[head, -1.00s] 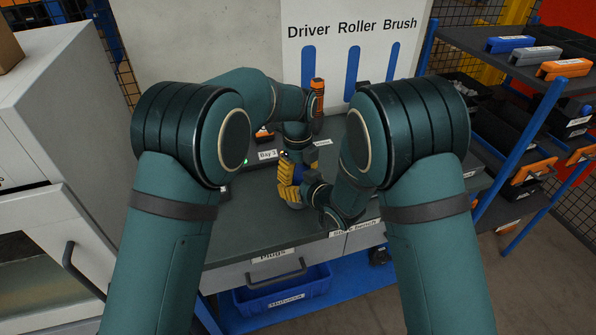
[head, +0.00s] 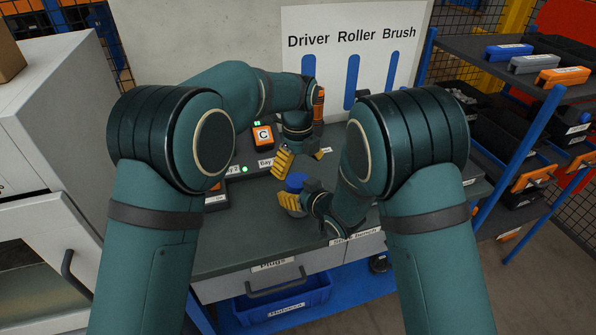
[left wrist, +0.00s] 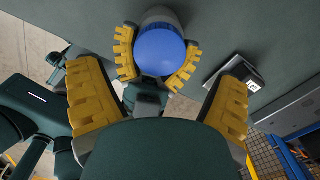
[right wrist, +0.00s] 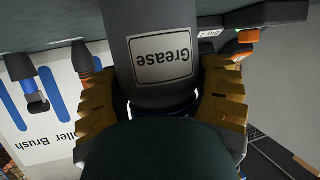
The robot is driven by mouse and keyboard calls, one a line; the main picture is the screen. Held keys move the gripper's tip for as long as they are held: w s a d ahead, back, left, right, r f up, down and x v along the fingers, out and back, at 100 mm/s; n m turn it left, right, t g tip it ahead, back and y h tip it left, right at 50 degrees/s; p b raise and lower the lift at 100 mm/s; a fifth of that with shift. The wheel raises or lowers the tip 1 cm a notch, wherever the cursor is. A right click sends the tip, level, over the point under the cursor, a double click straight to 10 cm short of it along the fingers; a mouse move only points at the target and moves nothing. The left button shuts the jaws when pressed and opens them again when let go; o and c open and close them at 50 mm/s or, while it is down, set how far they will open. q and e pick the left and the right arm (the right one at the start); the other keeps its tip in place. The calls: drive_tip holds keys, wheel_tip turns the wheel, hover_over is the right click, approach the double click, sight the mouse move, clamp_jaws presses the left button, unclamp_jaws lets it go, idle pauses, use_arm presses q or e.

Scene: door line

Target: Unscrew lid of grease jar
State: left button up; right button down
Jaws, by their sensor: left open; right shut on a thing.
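The grease jar is a grey cylinder whose label reads "Grease" in the right wrist view (right wrist: 165,88). Its blue lid (head: 296,182) sits on top of it, seen end-on in the left wrist view (left wrist: 159,50). My right gripper (head: 292,201) is shut on the jar body, with yellow fingers on both sides below the lid. My left gripper (head: 301,161) is open and empty, above and behind the lid in the head view. In the left wrist view its spread fingers (left wrist: 158,100) are apart from the lid. Most of the jar is hidden in the head view.
An orange box marked C (head: 263,137) and bay labels stand behind. A tool board (head: 350,60) rises at the back, with an orange-handled tool (head: 318,103) before it. A shelf rack (head: 548,100) stands right.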

sight(298, 180)
use_arm(q)
wheel_tip(298, 180, up, 3)
drive_tip(key=shift+f, duration=3.95)
drive_tip(key=c, duration=1.3)
drive_tip(key=o, duration=1.2)
drive_tip(key=shift+o, duration=0.2)
drive_tip(key=shift+r, duration=2.3)
use_arm(e)
unclamp_jaws()
